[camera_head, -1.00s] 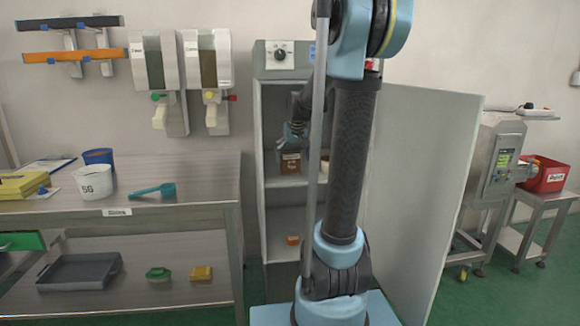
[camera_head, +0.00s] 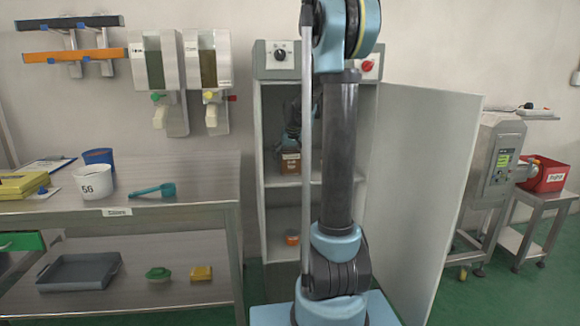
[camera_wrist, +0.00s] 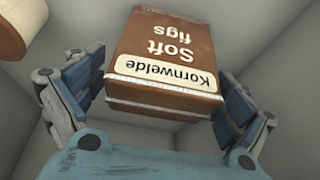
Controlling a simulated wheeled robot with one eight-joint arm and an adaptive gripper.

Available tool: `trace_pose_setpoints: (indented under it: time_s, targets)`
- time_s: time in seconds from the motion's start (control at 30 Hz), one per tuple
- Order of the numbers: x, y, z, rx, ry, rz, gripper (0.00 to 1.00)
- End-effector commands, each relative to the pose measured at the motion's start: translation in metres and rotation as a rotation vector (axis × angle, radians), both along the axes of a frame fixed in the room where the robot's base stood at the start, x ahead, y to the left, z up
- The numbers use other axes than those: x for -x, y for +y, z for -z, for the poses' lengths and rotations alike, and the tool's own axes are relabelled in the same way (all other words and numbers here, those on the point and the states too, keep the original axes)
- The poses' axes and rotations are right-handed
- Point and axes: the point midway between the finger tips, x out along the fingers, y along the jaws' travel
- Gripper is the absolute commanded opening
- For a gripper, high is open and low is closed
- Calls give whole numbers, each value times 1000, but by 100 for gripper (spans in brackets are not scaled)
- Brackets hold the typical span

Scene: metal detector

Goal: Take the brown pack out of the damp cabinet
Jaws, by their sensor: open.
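In the head view my arm hides part of the shelf and most of the gripper.
A pale round container (camera_wrist: 18,30) is close to the pack at the upper left of the wrist view. An orange item (camera_head: 291,238) lies on the lower shelf. The cabinet door (camera_head: 420,180) stands open to the right. A steel table (camera_head: 190,215) stands at left.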

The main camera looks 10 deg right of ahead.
Motion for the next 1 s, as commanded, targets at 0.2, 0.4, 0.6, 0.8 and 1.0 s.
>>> trace_pose_setpoints:
  time_s: [0.2,0.4,0.6,0.8,1.0]
  targets:
    - [-5,0,11,0,0,0,94]
    - [-5,0,12,0,0,0,94]
    - [-5,0,11,0,0,0,51]
    - [-4,0,11,0,0,0,39]
    - [-4,0,10,0,0,0,39]
